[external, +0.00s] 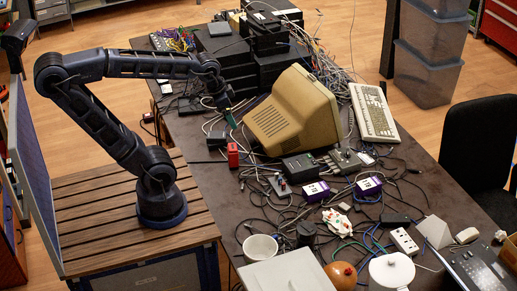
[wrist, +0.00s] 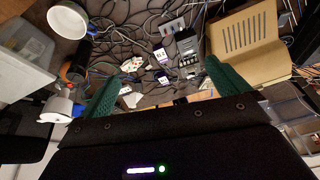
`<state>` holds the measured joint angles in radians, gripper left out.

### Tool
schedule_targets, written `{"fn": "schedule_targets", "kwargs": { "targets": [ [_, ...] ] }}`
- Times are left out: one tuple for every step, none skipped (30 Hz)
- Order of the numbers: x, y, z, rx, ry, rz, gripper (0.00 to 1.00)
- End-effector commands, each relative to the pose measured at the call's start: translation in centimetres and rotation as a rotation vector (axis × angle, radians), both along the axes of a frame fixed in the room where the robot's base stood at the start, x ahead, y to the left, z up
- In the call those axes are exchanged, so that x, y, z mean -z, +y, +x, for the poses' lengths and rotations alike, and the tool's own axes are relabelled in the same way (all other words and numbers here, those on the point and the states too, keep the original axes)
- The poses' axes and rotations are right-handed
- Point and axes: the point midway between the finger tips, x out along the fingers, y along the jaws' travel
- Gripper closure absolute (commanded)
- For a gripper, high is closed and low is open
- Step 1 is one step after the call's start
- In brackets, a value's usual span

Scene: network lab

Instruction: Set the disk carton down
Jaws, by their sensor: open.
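My gripper (external: 229,114) is open, above the table just left of the beige monitor. In the wrist view its two green fingers stand wide apart (wrist: 161,72) with nothing held between them. No object is clearly marked as the disk carton. Two small purple-and-white boxes lie among cables mid-table, one left (external: 316,191) and one right (external: 368,185). They also show, small and away from the fingers, in the wrist view, one farther up (wrist: 160,55). A small red box (external: 233,155) stands upright on the table below my gripper in the external view, apart from it.
The beige monitor (external: 291,110) is close right of my gripper. Black stacked equipment (external: 225,70) stands behind. Loose cables cover much of the dark table (external: 197,140). A white bowl (external: 260,248), a keyboard (external: 374,112) and a power strip (external: 403,240) lie farther off.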

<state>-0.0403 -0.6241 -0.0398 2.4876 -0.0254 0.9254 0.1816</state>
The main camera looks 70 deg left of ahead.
Motion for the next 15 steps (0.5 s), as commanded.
{"fn": "schedule_targets", "kwargs": {
  "targets": [
    [-0.2, 0.1, -1.1, -0.029, -0.016, -0.013, 0.0],
    [-0.2, 0.2, -1.6, -0.048, -0.021, -0.019, 0.0],
    [-0.3, 0.3, -2.2, -0.072, -0.028, -0.029, 0.0],
    [-0.4, 0.3, -2.6, -0.089, -0.032, -0.038, 0.0],
    [-0.4, 0.4, -3.0, -0.103, -0.037, -0.043, 0.0],
    [-0.4, 0.5, -3.4, -0.12, -0.04, -0.051, 0.0],
    [-0.4, 0.5, -3.7, -0.128, -0.043, -0.056, 0.0],
    [-0.4, 0.6, -3.9, -0.138, -0.045, -0.06, 0.0],
    [-0.4, 0.6, -4.1, -0.145, -0.047, -0.063, 0.0],
    [-0.3, 0.6, -4.2, -0.149, -0.048, -0.066, 0.0],
    [-0.3, 0.6, -4.2, -0.152, -0.048, -0.067, 0.0],
    [-0.3, 0.6, -4.3, -0.155, -0.049, -0.068, 0.0],
    [-0.3, 0.6, -4.3, -0.156, -0.049, -0.068, 0.0],
    [-0.3, 0.6, -4.3, -0.157, -0.049, -0.068, 0.0],
    [-0.3, 0.6, -4.3, -0.156, -0.049, -0.068, 0.0]
  ]
}}
